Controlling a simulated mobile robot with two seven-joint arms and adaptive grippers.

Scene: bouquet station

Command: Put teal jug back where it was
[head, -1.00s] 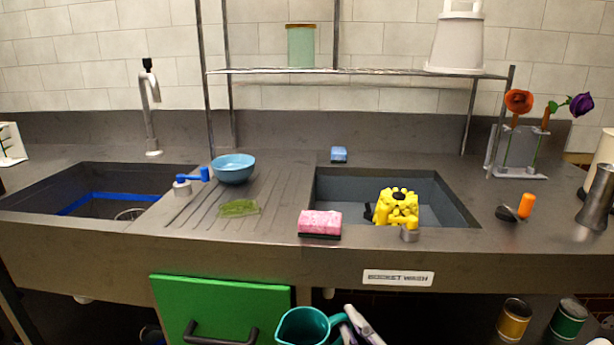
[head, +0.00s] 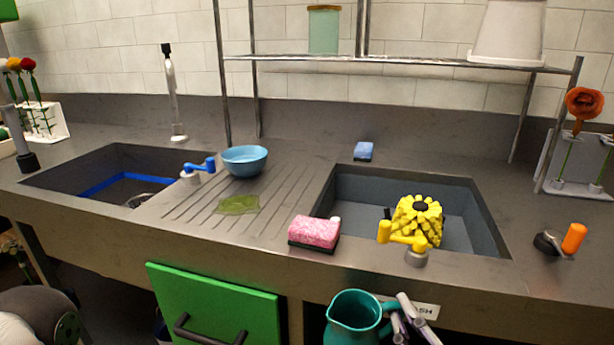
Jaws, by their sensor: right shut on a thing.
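The teal jug (head: 352,320) is at the bottom of the head view, in front of the counter's front edge and below the pink sponge. Its open mouth faces up and its handle is on the right. My right gripper (head: 398,322) is shut on the jug at its handle side. The lower part of the jug is cut off by the picture's edge. My left gripper is not in view.
The counter has a left sink (head: 108,167), a blue bowl (head: 245,161), a green cloth (head: 238,204), a pink sponge (head: 313,232) and a right sink (head: 352,196) with a yellow flower-like thing (head: 416,219). A green cabinet door (head: 212,303) is below.

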